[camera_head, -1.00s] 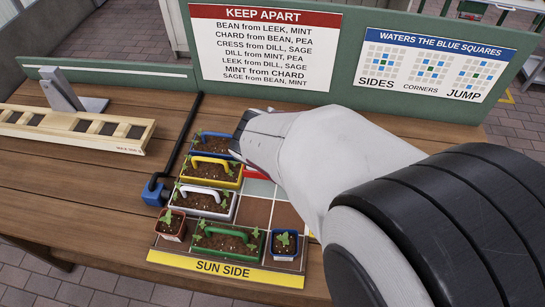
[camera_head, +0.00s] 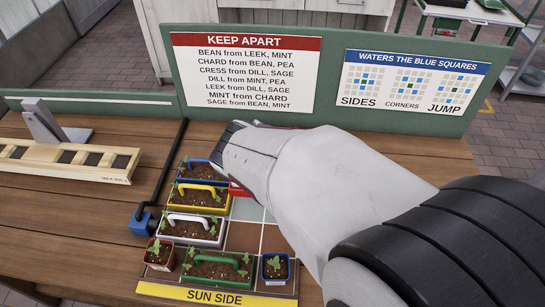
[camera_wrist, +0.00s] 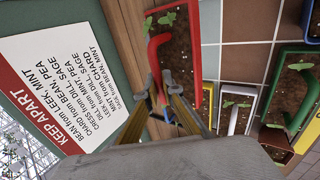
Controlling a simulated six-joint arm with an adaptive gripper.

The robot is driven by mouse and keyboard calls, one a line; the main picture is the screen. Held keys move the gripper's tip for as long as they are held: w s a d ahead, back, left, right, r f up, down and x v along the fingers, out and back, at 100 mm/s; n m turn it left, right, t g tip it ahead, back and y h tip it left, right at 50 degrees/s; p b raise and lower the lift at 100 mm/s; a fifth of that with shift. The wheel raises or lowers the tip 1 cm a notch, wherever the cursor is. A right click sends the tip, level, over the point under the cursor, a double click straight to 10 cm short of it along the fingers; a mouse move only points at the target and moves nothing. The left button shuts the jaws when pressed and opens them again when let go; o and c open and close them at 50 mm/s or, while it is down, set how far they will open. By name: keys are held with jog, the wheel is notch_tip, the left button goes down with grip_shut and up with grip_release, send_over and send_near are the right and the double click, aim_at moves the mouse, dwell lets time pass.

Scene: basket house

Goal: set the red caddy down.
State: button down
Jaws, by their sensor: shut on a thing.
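The red caddy (camera_wrist: 208,100) is a long soil-filled box with seedlings and a red arched handle. In the wrist view it lies beside my gripper (camera_wrist: 163,80), whose fingers are shut on its handle. In the head view only a red edge of the caddy (camera_head: 237,189) shows, right of the yellow caddy (camera_head: 200,207); my arm hides the rest and the fingertips. I cannot tell whether its base touches the board. The tiled planting board (camera_head: 245,208) has bare squares right of the caddy column.
A blue-handled caddy (camera_head: 205,180), a white caddy (camera_head: 193,240) and a green caddy (camera_head: 218,281) stand around it. Small pots (camera_head: 160,253) (camera_head: 276,267) flank the green one. A black bar (camera_head: 172,158) runs along the left. The green sign panel (camera_head: 330,97) stands behind.

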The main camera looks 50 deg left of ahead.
jog(key=shift+s+a+r, duration=0.15)
jog(key=shift+s+r, duration=0.15)
jog(key=shift+s, duration=0.1)
jog(key=s+d, duration=0.6)
jog(key=shift+d, duration=0.4)
jog(key=shift+f, duration=0.1)
jog(key=shift+w+f, duration=0.1)
jog(key=shift+f, duration=2.85)
jog(key=shift+f, duration=0.15)
jog(key=shift+f, duration=1.9)
